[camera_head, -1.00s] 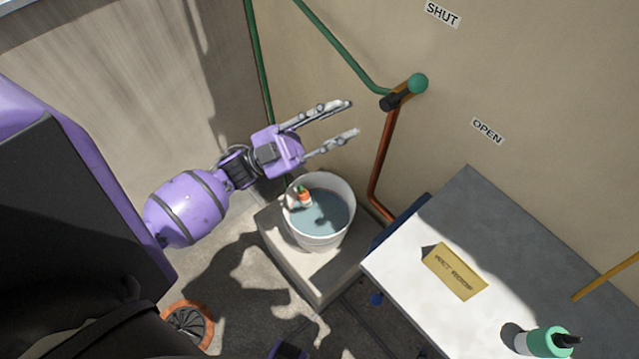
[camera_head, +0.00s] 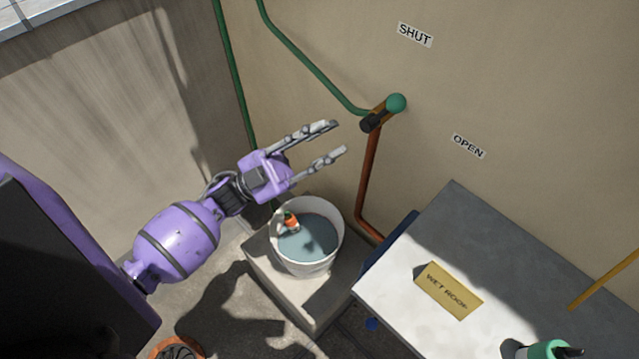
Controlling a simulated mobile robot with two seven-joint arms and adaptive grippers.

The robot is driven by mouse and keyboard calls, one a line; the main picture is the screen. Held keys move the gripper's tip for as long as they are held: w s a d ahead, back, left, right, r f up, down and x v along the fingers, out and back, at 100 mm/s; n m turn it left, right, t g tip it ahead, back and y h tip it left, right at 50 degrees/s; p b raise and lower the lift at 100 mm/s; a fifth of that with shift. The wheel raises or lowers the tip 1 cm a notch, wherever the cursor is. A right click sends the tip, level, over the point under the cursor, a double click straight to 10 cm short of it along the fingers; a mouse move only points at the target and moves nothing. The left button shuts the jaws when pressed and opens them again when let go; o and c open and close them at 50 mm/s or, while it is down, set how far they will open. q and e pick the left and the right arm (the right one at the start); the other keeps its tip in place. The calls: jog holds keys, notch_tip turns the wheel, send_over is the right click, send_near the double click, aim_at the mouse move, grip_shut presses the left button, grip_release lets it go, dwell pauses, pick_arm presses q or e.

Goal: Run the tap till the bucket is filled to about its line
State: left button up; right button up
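A white bucket (camera_head: 336,240) stands upright on a pale block, holding blue-grey water below its rim. An orange and green piece (camera_head: 291,222) sits in the water at its left side. No fill line can be made out. The tap, with a green ball-ended handle (camera_head: 396,103), is on the wall between the SHUT (camera_head: 415,34) and OPEN (camera_head: 468,146) labels; I cannot tell its exact setting. No stream of water shows. My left gripper (camera_head: 338,138) is open and empty, its fingers pointing right, above the bucket and left of the tap, apart from both. My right gripper is out of view.
A green pipe (camera_head: 315,61) runs to the tap and a copper pipe (camera_head: 368,180) runs down from it. A grey-white bench (camera_head: 520,250) at the right bears a yellow sign (camera_head: 448,290) and a green-topped bottle (camera_head: 548,350). The block (camera_head: 315,309) stands on the floor.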

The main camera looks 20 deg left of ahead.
aim_at(383, 112)
pick_arm(q)
jog(key=shift+h, duration=0.7)
jog(key=x, duration=0.6)
jog(key=w+f+x, duration=0.1)
jog(key=x, duration=0.2)
jog(key=shift+d, duration=0.35)
jog(key=shift+w+d+r, duration=0.2)
jog(key=shift+d+r, duration=0.05)
jog(key=shift+d, duration=0.05)
jog(key=shift+d+r, duration=0.1)
jog(key=shift+d, duration=0.05)
grip_shut()
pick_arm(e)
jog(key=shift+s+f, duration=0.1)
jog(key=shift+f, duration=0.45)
